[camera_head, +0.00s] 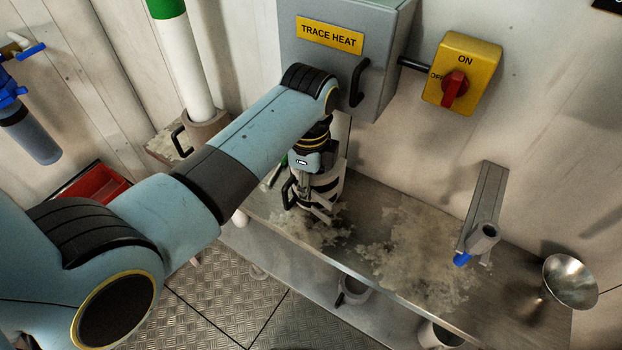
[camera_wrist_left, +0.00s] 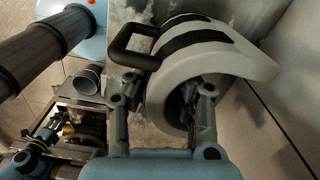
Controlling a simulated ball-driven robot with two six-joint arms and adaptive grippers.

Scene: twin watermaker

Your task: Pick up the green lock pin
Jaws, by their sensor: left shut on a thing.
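My left gripper (camera_head: 312,203) reaches down onto the metal bench below the trace heat box. It is shut on a pale canister (camera_head: 332,185) with black bands and a black handle. In the left wrist view the canister (camera_wrist_left: 225,62) fills the space ahead of the fingers, its handle at the upper left. A small green bit with a pale rod (camera_head: 271,177) shows just left of the gripper, partly hidden by my arm. I cannot tell whether it is the green lock pin, and no other lock pin shows clearly. My right gripper is not in view.
The grey box (camera_head: 345,70) labelled TRACE HEAT is close above the gripper. A yellow switch with a red knob (camera_head: 454,88) is on the wall. The bench (camera_head: 370,195) is stained.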

